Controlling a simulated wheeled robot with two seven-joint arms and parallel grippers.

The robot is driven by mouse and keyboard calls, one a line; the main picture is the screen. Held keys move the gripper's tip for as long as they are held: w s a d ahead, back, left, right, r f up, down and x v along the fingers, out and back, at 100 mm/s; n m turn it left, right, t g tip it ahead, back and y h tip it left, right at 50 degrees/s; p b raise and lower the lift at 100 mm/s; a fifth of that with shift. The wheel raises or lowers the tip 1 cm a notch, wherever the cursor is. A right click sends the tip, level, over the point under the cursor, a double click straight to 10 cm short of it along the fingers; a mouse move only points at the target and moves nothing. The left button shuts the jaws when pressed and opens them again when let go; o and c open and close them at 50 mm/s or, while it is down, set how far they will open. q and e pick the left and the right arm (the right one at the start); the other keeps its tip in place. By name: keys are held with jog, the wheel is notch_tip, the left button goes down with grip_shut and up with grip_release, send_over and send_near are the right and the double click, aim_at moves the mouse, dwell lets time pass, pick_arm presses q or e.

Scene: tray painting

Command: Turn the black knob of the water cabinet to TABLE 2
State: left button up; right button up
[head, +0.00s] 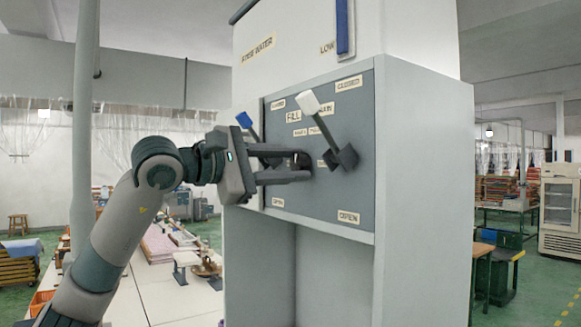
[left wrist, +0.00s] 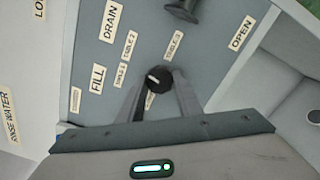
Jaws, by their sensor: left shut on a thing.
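The water cabinet (head: 423,170) stands in the middle of the head view with a grey control panel (head: 345,205). My left gripper (head: 305,167) reaches in from the left and is shut on the small black knob (left wrist: 158,79). In the left wrist view its two fingers (left wrist: 160,85) lie on either side of the knob. A short white mark shows on the knob's face; which label it points at I cannot tell surely. The TABLE 2 label (left wrist: 130,45) is above and left of the knob, between TABLE 1 (left wrist: 121,75) and TABLE 3 (left wrist: 173,45). My right gripper is out of view.
A white-tipped lever (head: 309,104) on a black base sticks out right of the knob, close to my gripper. A blue-tipped lever (head: 244,120) is at the panel's left. A long white table (head: 150,290) with items stands behind my left arm.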

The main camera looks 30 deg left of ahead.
pick_arm(q)
jog(key=shift+m, duration=1.6)
jog(key=o, duration=1)
jog(key=shift+o, duration=0.2)
